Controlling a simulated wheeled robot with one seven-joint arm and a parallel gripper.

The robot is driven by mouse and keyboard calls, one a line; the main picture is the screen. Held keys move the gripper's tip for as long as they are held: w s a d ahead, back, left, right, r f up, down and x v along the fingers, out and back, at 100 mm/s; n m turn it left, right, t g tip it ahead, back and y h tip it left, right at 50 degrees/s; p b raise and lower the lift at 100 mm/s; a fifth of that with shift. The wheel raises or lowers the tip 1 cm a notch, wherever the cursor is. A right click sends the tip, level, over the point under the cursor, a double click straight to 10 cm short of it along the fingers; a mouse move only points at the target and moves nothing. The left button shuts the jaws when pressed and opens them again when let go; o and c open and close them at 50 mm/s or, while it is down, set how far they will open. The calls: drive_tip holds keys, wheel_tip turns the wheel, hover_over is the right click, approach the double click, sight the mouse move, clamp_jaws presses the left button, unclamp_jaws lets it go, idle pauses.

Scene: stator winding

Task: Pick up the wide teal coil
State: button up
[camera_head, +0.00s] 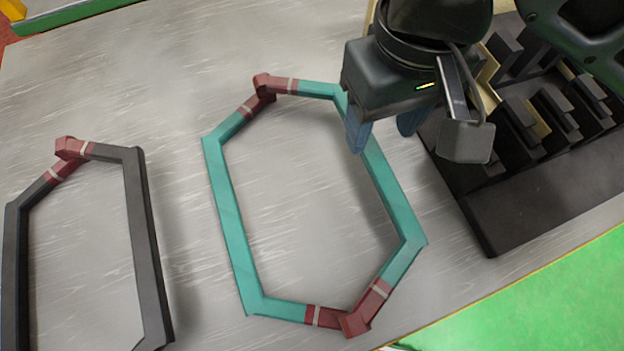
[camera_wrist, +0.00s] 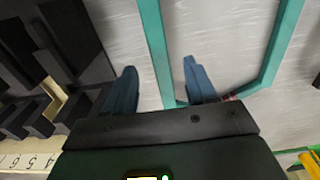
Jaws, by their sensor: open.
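The wide teal coil (camera_head: 234,226) lies flat on the grey table in the middle of the head view. It is a six-sided loop with dark red bands at its top-left and bottom-right corners. My gripper (camera_head: 382,140) is over the coil's right side, near its upper right corner, with its blue fingers pointing down. In the wrist view the fingers (camera_wrist: 159,80) are apart, and one bar of the teal coil (camera_wrist: 154,45) passes between them. The gripper is open and holds nothing. I cannot tell how far above the bar the fingertips are.
A narrower dark grey coil (camera_head: 148,245) with a red corner lies on the table (camera_head: 180,70) at the left. A black slotted block (camera_head: 530,205) stands close to the right of my gripper. The table is bare inside the teal coil. Green floor shows at the lower right.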

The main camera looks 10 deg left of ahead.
sight(375, 155)
drive_tip(key=shift+s+d+f, duration=0.15)
drive_tip(key=shift+f, duration=2.6)
drive_tip(key=shift+c, duration=0.4)
clamp_jaws()
